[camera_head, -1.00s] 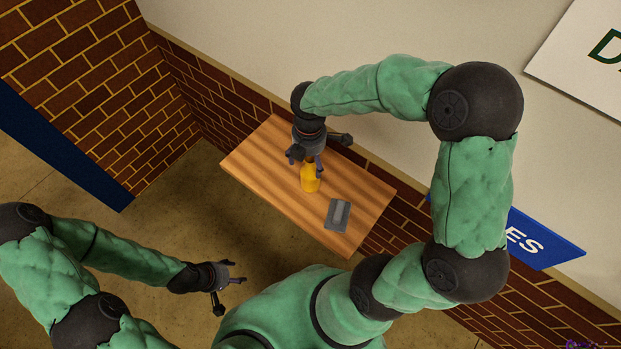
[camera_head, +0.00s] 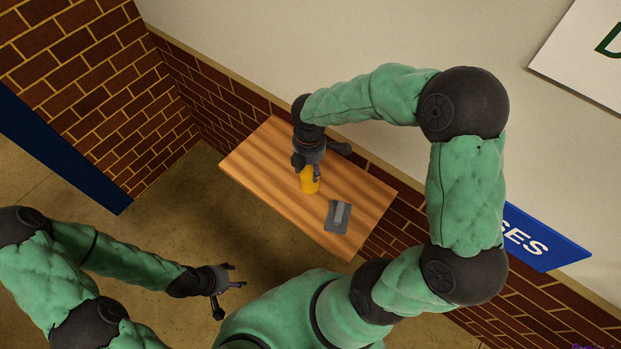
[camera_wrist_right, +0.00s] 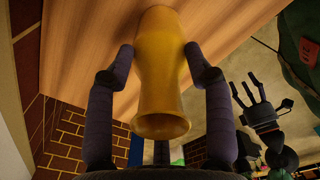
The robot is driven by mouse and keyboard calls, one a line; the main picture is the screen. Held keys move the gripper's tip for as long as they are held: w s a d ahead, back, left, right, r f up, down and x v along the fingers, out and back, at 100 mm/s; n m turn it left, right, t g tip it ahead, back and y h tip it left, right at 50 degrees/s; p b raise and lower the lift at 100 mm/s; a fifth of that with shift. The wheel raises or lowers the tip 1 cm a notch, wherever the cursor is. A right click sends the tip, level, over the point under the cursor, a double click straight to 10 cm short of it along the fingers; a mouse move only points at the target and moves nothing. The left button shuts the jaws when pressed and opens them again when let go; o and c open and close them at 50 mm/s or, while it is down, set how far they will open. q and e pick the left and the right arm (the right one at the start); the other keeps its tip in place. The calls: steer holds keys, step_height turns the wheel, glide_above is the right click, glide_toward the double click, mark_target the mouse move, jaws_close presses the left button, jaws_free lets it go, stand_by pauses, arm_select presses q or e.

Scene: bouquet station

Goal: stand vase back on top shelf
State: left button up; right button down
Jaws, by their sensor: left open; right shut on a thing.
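The yellow vase (camera_head: 309,184) is on the wooden top shelf (camera_head: 262,156), near its middle. In the right wrist view the vase (camera_wrist_right: 162,85) has its flared mouth toward the camera and its other end against the wood, so it looks upright; any small gap below it cannot be told. My right gripper (camera_head: 308,172) comes from above and is shut on the vase, with one finger on each side of its body in the wrist view (camera_wrist_right: 158,58). My left gripper (camera_head: 239,277) is open and empty, off the shelf at the lower left.
A grey flat object (camera_head: 338,216) with a lighter raised strip lies on the shelf, right of the vase and apart from it. The wall runs along the shelf's back edge. A blue sign (camera_head: 540,238) hangs at right. The shelf's left part is bare.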

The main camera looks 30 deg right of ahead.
steer(key=shift+s+a+f, duration=0.1)
steer(key=shift+s+f, duration=0.05)
steer(key=shift+r, duration=0.4)
steer(key=s+a+r+p, duration=0.5)
steer(key=s+a+r, duration=0.2)
steer(key=s+r, duration=0.4)
steer(key=shift+s+a+r, duration=0.15)
steer(key=shift+a+r, duration=0.25)
steer(key=shift+r, duration=0.25)
